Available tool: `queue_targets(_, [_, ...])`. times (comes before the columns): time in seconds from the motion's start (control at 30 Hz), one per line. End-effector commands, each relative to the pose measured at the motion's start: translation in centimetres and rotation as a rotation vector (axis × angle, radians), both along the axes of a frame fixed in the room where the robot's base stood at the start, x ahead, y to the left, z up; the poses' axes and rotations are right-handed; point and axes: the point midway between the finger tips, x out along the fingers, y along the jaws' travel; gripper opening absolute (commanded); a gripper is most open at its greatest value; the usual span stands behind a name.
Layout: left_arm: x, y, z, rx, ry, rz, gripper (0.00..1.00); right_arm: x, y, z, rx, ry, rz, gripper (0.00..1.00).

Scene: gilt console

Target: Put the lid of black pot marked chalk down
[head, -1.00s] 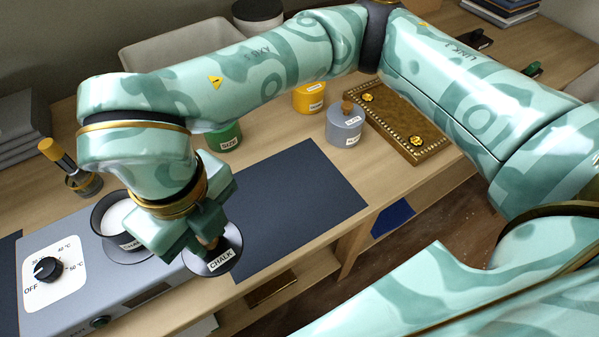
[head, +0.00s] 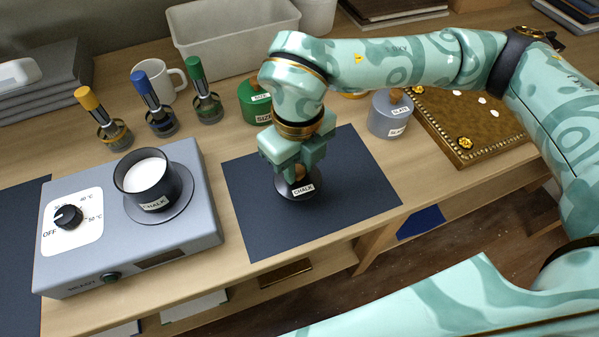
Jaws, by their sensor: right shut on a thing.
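The black pot (head: 146,196) marked CHALK stands open and upright on the round plate of a grey heater (head: 205,220), with white stuff inside. Its black lid (head: 287,193), with a CHALK label, is level at the dark blue mat (head: 245,225), right of the heater. My right gripper (head: 299,176) points down and is shut on the lid's knob, which it mostly hides. I cannot tell whether the lid touches the mat or hangs just above it. My left gripper is not in view.
Behind the mat stand a green pot (head: 255,105) marked SIZE and a grey pot (head: 390,122) marked SLATE. Several capped bottles (head: 207,106) and a white mug (head: 172,84) stand behind the heater. A studded brown board (head: 450,140) lies at right. The mat's right part is clear.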

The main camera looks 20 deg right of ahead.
Motion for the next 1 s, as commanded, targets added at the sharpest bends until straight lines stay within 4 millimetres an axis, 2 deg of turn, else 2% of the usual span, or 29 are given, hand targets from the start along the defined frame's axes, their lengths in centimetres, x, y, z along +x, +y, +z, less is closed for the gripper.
queue_targets(0.1, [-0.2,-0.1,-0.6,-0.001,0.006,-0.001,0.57,0.4,-0.6,-1.5,-0.001,0.005,-0.003,0.01])
queue_targets(0.23, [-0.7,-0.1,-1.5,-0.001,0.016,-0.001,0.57,0.3,-0.5,-3.9,0.000,0.006,0.000,0.01])
queue_targets(0.63, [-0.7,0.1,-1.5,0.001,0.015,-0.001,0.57,0.4,-0.5,-4.2,0.000,0.000,0.000,0.01])
queue_targets(0.67, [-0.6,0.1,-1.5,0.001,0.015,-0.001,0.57,0.4,-0.5,-4.1,0.000,0.000,0.000,0.32])
queue_targets(0.7, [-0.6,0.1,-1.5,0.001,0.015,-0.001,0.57,0.4,-0.5,-4.1,0.000,0.000,0.000,0.43])
queue_targets(0.73, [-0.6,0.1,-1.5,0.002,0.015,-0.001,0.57,0.4,-0.5,-4.1,0.000,0.000,0.000,0.45])
queue_targets(1.0, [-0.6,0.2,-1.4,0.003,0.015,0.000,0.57,0.4,-0.5,-4.0,0.000,0.000,0.000,0.45])
